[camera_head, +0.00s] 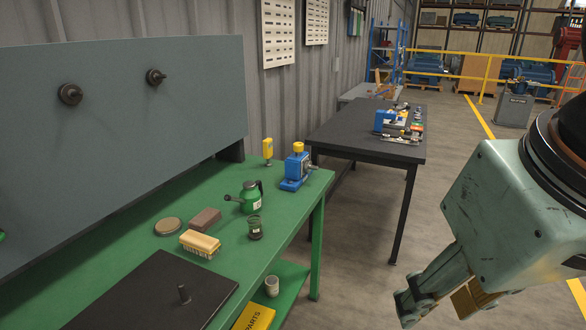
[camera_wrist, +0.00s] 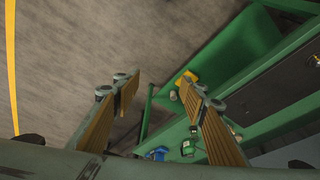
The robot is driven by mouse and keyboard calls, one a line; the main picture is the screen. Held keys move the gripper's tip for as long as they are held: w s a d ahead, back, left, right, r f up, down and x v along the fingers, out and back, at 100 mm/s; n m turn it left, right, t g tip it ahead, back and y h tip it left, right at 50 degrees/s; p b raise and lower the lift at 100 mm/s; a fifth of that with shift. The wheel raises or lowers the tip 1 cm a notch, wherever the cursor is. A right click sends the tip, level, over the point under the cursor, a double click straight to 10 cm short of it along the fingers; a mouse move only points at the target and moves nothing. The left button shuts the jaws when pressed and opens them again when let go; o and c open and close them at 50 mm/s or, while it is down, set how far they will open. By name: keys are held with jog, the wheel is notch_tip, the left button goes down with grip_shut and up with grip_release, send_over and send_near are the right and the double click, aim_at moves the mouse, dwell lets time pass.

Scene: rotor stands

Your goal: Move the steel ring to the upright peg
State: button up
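I cannot make out a loose steel ring, nor tell whether either round piece is one. My gripper (camera_head: 437,308) is beyond the bench's right edge, over the floor. In the wrist view its fingers (camera_wrist: 163,88) are wide apart with nothing between them.
The green bench (camera_head: 120,235) holds a brush (camera_head: 200,243), a brown block (camera_head: 205,219), a round tin (camera_head: 168,227), an oil can (camera_head: 251,196), a dark jar (camera_head: 254,228) and a blue machine (camera_head: 296,168). A yellow box (camera_head: 255,316) sits on the lower shelf. A black table (camera_head: 365,145) stands behind.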

jog(key=shift+o, duration=1.1)
jog(key=shift+w, duration=0.1)
jog(key=w+a+r+m+g+y, duration=0.1)
jog(key=w+a+r+m+y, duration=0.2)
jog(key=w, duration=0.9)
jog(key=w+a+r+m+g+y, duration=0.1)
jog(key=w+a+m+g+y, duration=0.3)
jog(key=w, duration=0.7)
jog(key=w+a+f+m+t+y+p, duration=0.1)
jog(key=w+a+f+m, duration=0.1)
jog(key=w, duration=1)
jog(key=w+a+f+m+t+y+p, duration=0.1)
jog(key=w+m, duration=0.2)
jog(key=w, duration=0.9)
jog(key=w+d+f+m+t+y, duration=0.25)
jog(key=w+f, duration=0.25)
jog(key=w, duration=0.5)
jog(key=w+d+f+m+t+y, duration=0.1)
jog(key=w+d+f+m, duration=0.25)
jog(key=w+f, duration=0.4)
jog(key=w+d+f+m+t+y, duration=0.15)
jog(key=w+d+f, duration=0.25)
jog(key=w, duration=0.8)
jog(key=w+d+f+m+t+y+p, duration=0.1)
jog(key=w+d+f+m+t, duration=0.2)
jog(key=w+d+f, duration=0.4)
jog(key=shift+d+f+m+y, duration=0.15)
jog(key=shift+f+m+y, duration=0.15)
jog(key=shift+f+m, duration=0.55)
